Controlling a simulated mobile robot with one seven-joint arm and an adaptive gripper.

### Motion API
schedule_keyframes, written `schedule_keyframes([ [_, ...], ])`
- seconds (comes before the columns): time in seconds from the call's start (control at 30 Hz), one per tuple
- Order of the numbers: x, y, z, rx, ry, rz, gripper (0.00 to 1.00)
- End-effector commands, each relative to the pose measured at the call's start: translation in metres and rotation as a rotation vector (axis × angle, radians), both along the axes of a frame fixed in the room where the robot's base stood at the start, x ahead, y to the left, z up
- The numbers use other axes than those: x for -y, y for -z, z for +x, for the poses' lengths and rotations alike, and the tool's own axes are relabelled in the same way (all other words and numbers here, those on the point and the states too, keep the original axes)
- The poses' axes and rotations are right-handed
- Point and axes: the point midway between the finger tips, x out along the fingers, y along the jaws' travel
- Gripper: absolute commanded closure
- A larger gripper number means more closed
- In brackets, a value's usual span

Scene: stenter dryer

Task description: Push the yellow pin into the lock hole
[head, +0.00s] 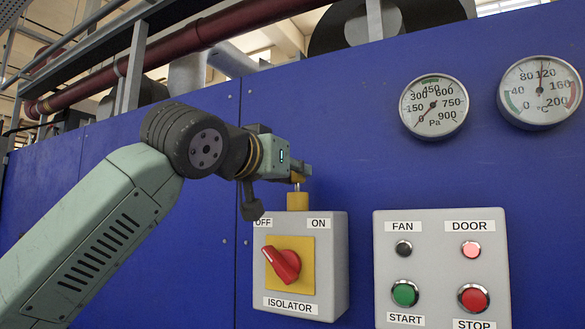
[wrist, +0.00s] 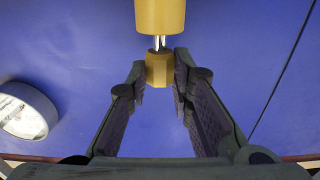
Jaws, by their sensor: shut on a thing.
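The yellow pin has a small yellow head (wrist: 159,70) and a bright metal shank. In the wrist view, its head sits between the fingertips of my gripper (wrist: 160,78), which is shut on it. The shank shows between the head and a larger yellow lock block (wrist: 160,15); the hole is hidden. In the head view, the lock block (head: 298,202) stands on top of the grey isolator box (head: 340,262). My gripper (head: 299,176) is just above the block, with a short length of metal showing between them.
The isolator's red knob (head: 283,264) points up-left towards OFF. To the right, a grey panel (head: 440,265) carries FAN and DOOR lamps and START and STOP buttons. Two round gauges (head: 434,106) (head: 541,92) are above it on the blue wall (head: 340,120).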

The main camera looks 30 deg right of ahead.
Motion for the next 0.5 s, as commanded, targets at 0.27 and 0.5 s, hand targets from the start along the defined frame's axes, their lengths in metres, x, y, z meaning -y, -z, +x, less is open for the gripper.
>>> schedule_keyframes([
  [0.27,-0.0002,0.0081,0.0001,-0.001,-0.001,0.001,1.00],
  [0.5,-0.0001,0.0084,0.0001,-0.001,0.000,0.001,0.68],
])
